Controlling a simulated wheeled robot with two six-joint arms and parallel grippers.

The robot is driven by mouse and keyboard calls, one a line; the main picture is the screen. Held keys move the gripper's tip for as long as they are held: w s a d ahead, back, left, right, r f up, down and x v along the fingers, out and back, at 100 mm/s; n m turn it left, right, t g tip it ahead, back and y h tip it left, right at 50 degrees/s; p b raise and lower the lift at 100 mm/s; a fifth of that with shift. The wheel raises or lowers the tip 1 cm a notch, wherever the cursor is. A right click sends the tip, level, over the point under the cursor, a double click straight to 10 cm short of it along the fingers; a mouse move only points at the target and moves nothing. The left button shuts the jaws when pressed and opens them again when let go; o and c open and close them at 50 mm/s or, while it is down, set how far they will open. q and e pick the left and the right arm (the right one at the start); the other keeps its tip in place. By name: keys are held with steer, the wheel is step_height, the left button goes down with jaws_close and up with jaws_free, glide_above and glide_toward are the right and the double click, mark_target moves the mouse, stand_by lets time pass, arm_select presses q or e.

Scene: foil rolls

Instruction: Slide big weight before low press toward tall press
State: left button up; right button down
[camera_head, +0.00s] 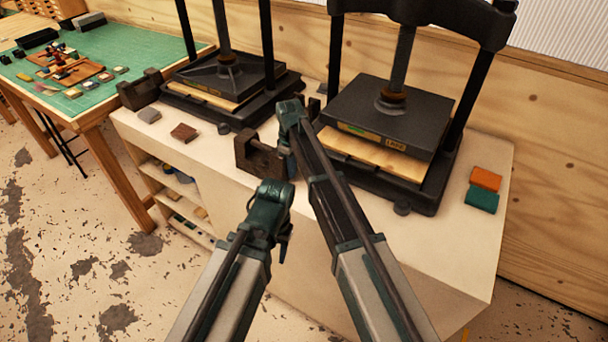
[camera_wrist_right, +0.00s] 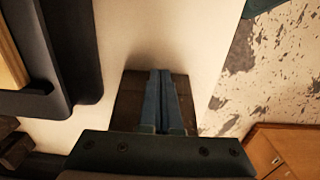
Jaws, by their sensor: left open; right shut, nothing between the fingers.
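The big weight, a dark brown metal block with a notched top (camera_head: 256,158), rests on the white bench top in front of the gap between the two presses. My right gripper (camera_head: 291,165) is shut and empty, close against the weight's right side. In the right wrist view its closed fingers (camera_wrist_right: 160,100) overlap the brown weight (camera_wrist_right: 125,105); I cannot tell whether they touch. My left gripper (camera_head: 284,240) is open and empty, lower and in front of the bench edge. One black press (camera_head: 390,110) stands right of the weight, another (camera_head: 225,75) behind it to the left.
A similar dark weight (camera_head: 139,90) stands at the bench's left end, near a grey block (camera_head: 149,115) and a brown block (camera_head: 184,132). Orange (camera_head: 486,179) and teal (camera_head: 481,200) blocks lie at the right.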

mark_target(271, 161)
steer(key=w+a, duration=0.1)
steer(key=a, duration=0.1)
steer(key=w+a, duration=0.3)
steer(key=a, duration=0.2)
steer(key=shift+w, duration=0.25)
steer(key=shift+s+d, duration=0.15)
steer(key=shift+s, duration=0.05)
